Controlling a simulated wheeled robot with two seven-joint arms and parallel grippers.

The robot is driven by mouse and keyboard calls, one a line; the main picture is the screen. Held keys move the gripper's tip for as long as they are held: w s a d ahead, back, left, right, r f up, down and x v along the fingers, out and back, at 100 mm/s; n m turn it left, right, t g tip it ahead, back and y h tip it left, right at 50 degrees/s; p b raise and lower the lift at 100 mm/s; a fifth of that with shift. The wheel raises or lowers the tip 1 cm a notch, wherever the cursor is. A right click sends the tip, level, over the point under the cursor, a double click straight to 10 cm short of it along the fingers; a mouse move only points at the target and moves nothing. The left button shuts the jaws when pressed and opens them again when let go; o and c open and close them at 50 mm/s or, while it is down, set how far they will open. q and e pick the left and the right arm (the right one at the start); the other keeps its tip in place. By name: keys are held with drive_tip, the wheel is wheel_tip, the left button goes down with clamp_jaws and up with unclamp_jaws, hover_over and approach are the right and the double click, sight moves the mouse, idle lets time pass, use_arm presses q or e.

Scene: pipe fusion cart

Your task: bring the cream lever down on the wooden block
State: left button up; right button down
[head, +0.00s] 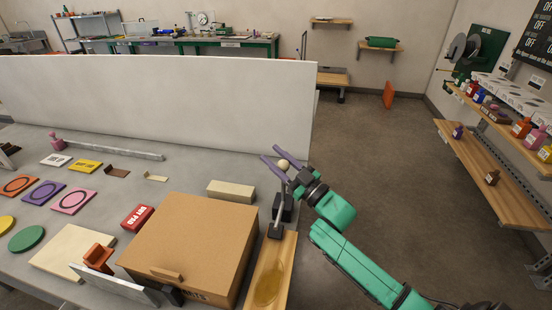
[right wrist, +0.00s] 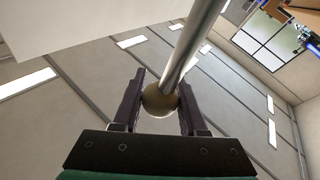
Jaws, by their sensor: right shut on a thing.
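The lever's cream ball knob (head: 283,164) tops a metal rod that rises, slightly tilted, from a dark pivot on a long wooden board (head: 268,284). The board has a yellowish oval on its near part. My right gripper (head: 275,156) has its purple fingers shut on the knob. In the right wrist view the knob (right wrist: 160,100) sits between both fingers of the right gripper (right wrist: 159,92), with the rod running up and right. A pale wooden block (head: 231,190) lies left of the lever. My left gripper is not in view.
A brown box (head: 192,245) stands close to the left of the board. A white panel (head: 150,105) runs behind the table. A red box (head: 137,217), colored discs and an orange part (head: 98,256) lie further left. Open floor (head: 370,150) lies to the right.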

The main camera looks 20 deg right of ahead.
drive_tip(key=shift+a+f, duration=0.15)
drive_tip(key=shift+f, duration=0.15)
drive_tip(key=c, duration=0.5)
unclamp_jaws()
drive_tip(key=shift+o, duration=0.2)
drive_tip(key=shift+s+a+r, duration=0.1)
drive_tip(key=shift+s+r, duration=0.15)
drive_tip(key=b+v, duration=0.3)
drive_tip(key=v, duration=1.1)
drive_tip(key=shift+s, duration=0.3)
